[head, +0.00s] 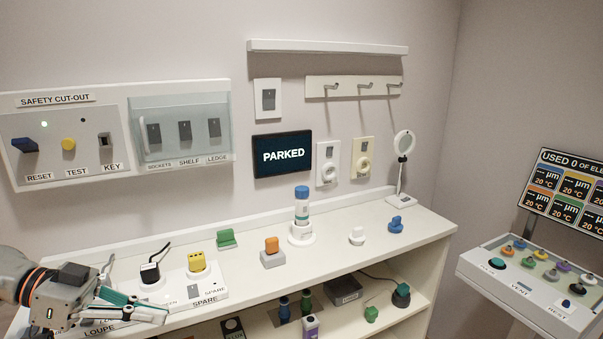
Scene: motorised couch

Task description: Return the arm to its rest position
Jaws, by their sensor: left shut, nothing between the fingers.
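My left gripper (128,302) reaches in from the lower left, over the left end of the white shelf unit (340,255). Its fingers are shut with nothing between them, and they hang over the power strip (207,287) near the label "LOUPE". A black plug (150,272) and a yellow plug (196,262) stand in the strip just beyond the fingers. My right gripper does not show.
A safety cut-out panel (118,106) hangs on the wall above the gripper. A screen (283,155) reads "PARKED". A blue-capped bottle (302,204), small coloured blocks and a round mirror lamp (404,143) stand on the top. A control console (528,285) stands at right.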

